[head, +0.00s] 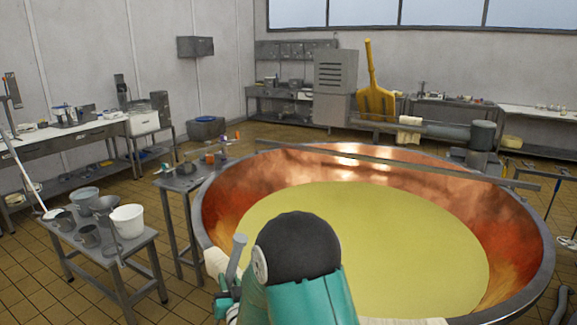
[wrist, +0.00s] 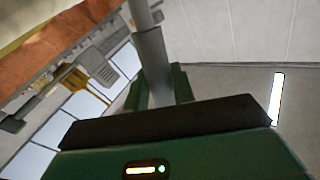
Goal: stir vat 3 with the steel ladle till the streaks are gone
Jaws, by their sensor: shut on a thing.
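A large copper vat (head: 520,235) fills the middle and right of the head view, holding smooth, even yellow liquid (head: 385,230). No number shows on it, and I see no streaks on the visible surface. My gripper (wrist: 157,90) is shut on a grey steel handle (wrist: 152,55) in the wrist view. I take this for the ladle's handle; its bowl is in neither view. In the head view a grey handle end (head: 237,258) stands up at the vat's near left side, beside my dark and teal arm. My arm hides part of the near rim and liquid.
A grey bar (head: 400,165) spans the vat's far side, with a yellow paddle (head: 375,100) upright behind it. A low table (head: 75,235) at left holds a white bucket (head: 127,221) and metal pots. A small side table (head: 185,178) stands close to the vat's left rim.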

